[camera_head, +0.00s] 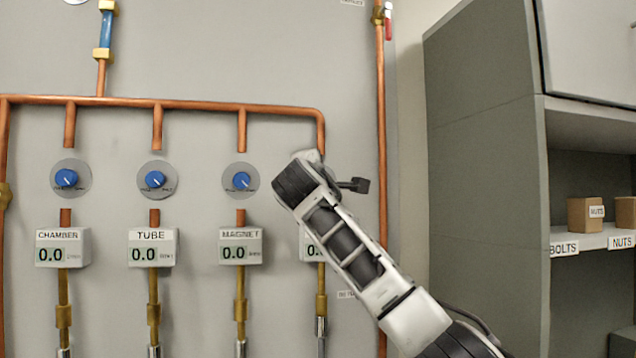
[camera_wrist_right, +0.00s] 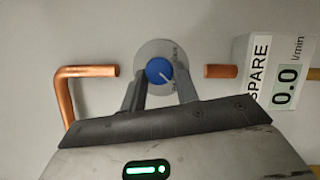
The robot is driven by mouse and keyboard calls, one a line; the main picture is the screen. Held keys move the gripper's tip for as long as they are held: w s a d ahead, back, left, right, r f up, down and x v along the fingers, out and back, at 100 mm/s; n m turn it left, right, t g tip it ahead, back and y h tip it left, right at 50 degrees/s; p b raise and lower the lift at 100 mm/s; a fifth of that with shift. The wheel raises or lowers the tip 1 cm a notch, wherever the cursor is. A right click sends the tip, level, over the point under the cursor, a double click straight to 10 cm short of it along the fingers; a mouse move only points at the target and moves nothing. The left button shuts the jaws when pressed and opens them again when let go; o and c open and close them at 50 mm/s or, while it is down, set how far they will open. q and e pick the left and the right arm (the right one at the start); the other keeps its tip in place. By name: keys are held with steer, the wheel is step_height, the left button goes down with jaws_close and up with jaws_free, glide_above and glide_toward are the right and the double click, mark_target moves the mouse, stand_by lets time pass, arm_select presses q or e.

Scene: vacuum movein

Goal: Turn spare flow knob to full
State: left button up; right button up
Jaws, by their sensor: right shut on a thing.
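The spare flow knob (camera_wrist_right: 158,71) is blue with a white pointer line and sits on a round grey dial plate (camera_wrist_right: 151,48). In the right wrist view the two fingers of my right gripper (camera_wrist_right: 159,80) stand on either side of the knob, shut on it. The SPARE meter (camera_wrist_right: 276,72) reads 0.0 l/min. In the head view my right arm covers the spare knob and most of its meter, and the right fingertips are hidden. My left gripper is not in view.
The CHAMBER knob (camera_head: 66,178), TUBE knob (camera_head: 155,180) and MAGNET knob (camera_head: 241,181) are in a row to the left, each above a meter reading 0.0. Copper pipes (camera_head: 200,104) run along the panel. A grey shelf unit (camera_head: 490,150) stands at the right with boxes (camera_head: 583,215).

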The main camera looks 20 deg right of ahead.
stand_by(0.3)
steer(key=o, duration=1)
steer(key=shift+c, duration=0.2)
arm_select(q)
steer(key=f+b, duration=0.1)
steer(key=b, duration=0.2)
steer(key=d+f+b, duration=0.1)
steer(key=b, duration=0.2)
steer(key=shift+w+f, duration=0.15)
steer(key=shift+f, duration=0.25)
arm_select(e)
steer(key=v, duration=1.6)
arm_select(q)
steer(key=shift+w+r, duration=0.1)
arm_select(e)
steer(key=shift+f, duration=0.15)
